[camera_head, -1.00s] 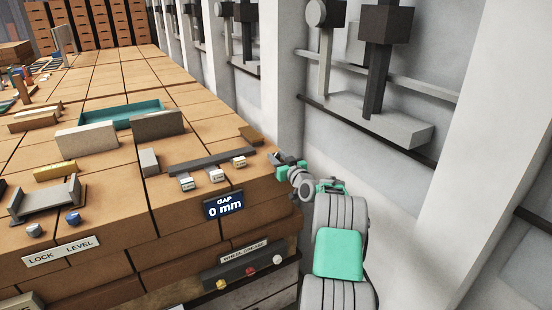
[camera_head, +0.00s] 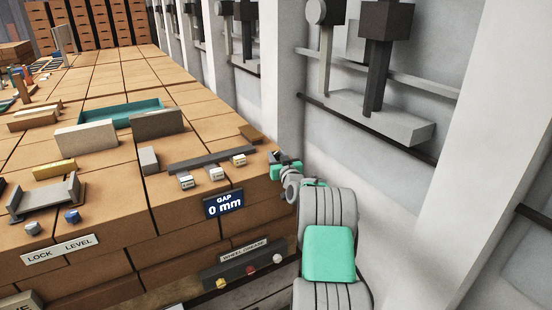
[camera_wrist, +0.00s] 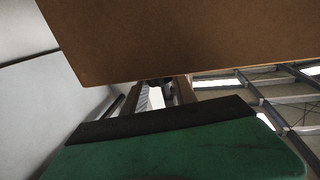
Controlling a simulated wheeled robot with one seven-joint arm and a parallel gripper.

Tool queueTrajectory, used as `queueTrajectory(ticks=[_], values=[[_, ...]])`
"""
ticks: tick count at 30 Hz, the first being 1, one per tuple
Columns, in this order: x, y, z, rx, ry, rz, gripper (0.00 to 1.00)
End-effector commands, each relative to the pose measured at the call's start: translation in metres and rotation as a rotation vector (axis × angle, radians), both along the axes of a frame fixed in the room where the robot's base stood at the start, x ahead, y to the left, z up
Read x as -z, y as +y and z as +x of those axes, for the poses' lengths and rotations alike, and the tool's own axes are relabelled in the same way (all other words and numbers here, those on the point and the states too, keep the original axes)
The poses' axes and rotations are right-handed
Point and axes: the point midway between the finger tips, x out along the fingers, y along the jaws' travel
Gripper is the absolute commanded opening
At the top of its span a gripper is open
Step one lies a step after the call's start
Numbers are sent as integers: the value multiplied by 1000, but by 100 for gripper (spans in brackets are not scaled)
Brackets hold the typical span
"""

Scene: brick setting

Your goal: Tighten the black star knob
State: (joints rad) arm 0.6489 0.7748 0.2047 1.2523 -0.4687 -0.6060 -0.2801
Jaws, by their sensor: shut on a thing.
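My gripper (camera_head: 277,163) is at the right edge of the brown bench, by its near right corner. In the wrist view its fingers (camera_wrist: 160,93) reach up under a brown overhang and are closed around a small dark thing, taken as the black star knob (camera_wrist: 157,82). Only a little of the knob shows between the fingertips, and its lobes cannot be made out. In the head view the knob is hidden or too small to tell from the gripper. A display reading "GAP 0 mm" (camera_head: 223,204) is on the bench's front face.
The brown bench top (camera_head: 110,195) carries a grey bar (camera_head: 212,160), small white labelled blocks (camera_head: 216,174), a teal tray (camera_head: 118,114) and upright plates. A pale wall with pillars (camera_head: 440,180) stands close on the right. A brown panel (camera_wrist: 170,35) covers the wrist view's top.

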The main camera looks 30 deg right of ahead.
Motion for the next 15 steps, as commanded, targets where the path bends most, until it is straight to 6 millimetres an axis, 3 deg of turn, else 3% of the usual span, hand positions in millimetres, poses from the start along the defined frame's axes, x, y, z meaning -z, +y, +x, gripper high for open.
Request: queueTrajectory(ticks=[15], values=[[5, 10, 5, 379, -6, -2, 0]])
